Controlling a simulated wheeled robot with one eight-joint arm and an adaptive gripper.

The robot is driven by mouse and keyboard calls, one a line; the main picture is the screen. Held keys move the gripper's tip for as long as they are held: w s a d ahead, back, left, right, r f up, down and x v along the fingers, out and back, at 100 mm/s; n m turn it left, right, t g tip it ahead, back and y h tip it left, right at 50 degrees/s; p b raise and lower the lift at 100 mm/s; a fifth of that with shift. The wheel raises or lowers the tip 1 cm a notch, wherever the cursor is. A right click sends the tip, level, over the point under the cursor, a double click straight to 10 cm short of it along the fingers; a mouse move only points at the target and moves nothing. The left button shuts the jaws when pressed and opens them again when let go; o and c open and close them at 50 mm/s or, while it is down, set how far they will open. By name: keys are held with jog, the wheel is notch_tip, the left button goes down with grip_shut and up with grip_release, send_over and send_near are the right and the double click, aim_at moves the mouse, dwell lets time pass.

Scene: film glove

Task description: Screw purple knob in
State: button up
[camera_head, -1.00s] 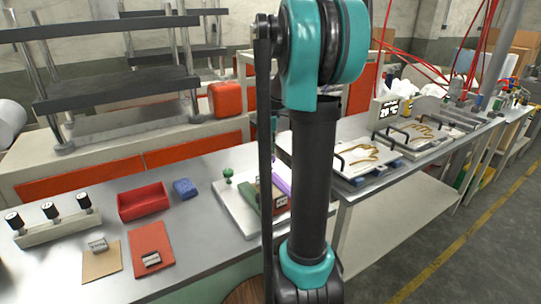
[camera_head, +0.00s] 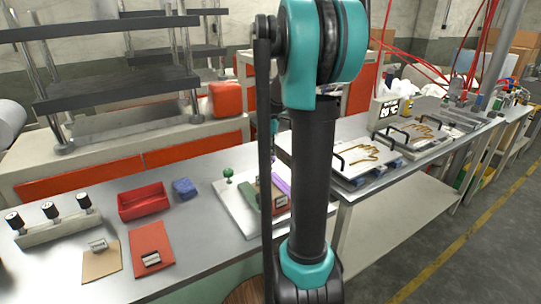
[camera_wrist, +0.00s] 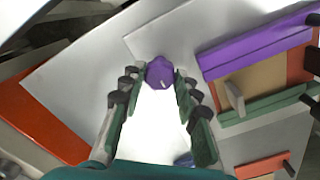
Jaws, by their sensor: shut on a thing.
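The purple knob (camera_wrist: 160,72) is between the fingertips of my gripper (camera_wrist: 154,84) in the wrist view. My gripper is shut on it, one finger on each side. Beside it to the right in that view is a fixture with a purple bar (camera_wrist: 255,48), a tan face (camera_wrist: 258,82) and a green bar (camera_wrist: 262,108). In the head view my arm hides the knob and my gripper. The purple bar (camera_head: 281,184) shows there just left of my arm, on a white plate (camera_head: 233,205). Whether the knob sits in a thread cannot be seen.
A green knob (camera_head: 228,172) stands on the plate's back left corner. A red bin (camera_head: 143,201), a blue block (camera_head: 185,188), a red mat (camera_head: 150,250) and a rack of black knobs (camera_head: 52,225) stand to the left. Hand-shaped trays (camera_head: 365,160) are at the right.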

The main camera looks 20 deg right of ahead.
jog(key=m, duration=0.4)
jog(key=shift+m, duration=0.4)
jog(key=m, duration=0.4)
jog(key=shift+m, duration=0.3)
jog(key=m, duration=0.4)
jog(key=shift+m, duration=2.2)
jog(key=o, duration=1.2)
